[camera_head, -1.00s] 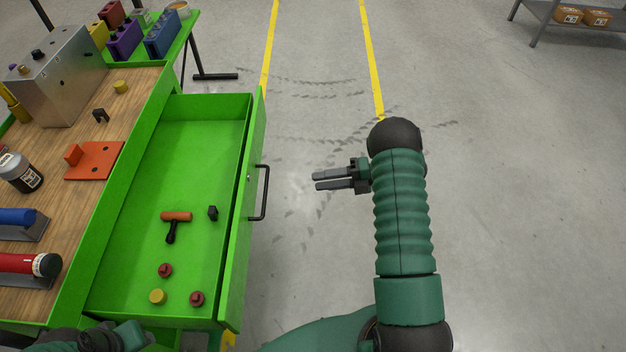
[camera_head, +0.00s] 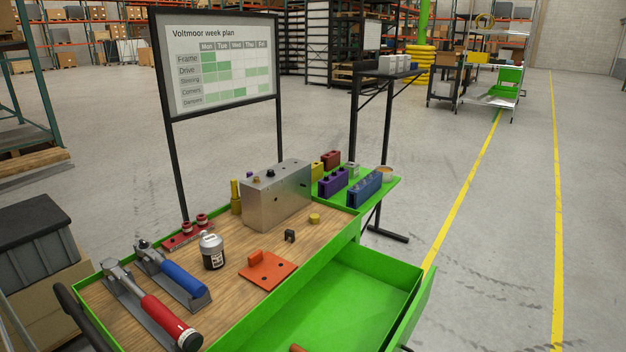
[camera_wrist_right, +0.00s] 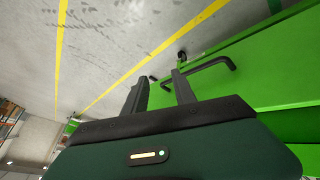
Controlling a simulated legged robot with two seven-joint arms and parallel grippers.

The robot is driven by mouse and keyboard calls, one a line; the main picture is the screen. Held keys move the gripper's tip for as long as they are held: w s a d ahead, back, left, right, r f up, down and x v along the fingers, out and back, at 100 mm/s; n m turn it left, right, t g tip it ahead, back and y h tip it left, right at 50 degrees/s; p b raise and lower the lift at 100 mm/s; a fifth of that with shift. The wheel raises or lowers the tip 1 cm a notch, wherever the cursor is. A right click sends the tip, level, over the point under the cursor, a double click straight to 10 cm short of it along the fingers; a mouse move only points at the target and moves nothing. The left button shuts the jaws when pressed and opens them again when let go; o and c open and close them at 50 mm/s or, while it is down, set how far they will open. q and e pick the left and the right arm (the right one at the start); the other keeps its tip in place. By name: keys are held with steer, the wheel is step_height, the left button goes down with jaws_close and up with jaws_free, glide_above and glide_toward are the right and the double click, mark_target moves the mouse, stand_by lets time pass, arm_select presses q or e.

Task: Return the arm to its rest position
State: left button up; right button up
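My right gripper (camera_wrist_right: 159,80) shows in the right wrist view with its two dark fingers apart and nothing seen between them. The black drawer handle (camera_wrist_right: 212,64) lies beyond the fingertips, on the green drawer front; the exact gap is hard to judge. In the head view the green drawer (camera_head: 345,296) of the cart is pulled open at the bottom right. Part of an orange item (camera_head: 297,348) shows at the bottom edge. Neither arm is in the head view, so my left gripper is not seen.
The wooden cart top (camera_head: 232,278) holds a metal box (camera_head: 277,197), an orange bracket (camera_head: 267,270), a bottle (camera_head: 212,252) and red-handled and blue-handled tools. A whiteboard (camera_head: 217,62) stands behind. Clear floor with yellow lines (camera_head: 470,190) lies to the right.

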steer(key=s+a+f+m+g+y, duration=0.1)
steer(key=s+a+m+g, duration=0.1)
steer(key=s+a, duration=0.3)
steer(key=s+a+m+g, duration=0.2)
steer(key=s, duration=0.5)
steer(key=w+p+v, duration=0.2)
steer(key=p+v, duration=0.8)
steer(key=w+r+p+v, duration=0.1)
steer(key=p+v, duration=0.9)
steer(key=p, duration=0.1)
steer(key=shift+w+r, duration=0.25)
steer(key=shift+w, duration=0.05)
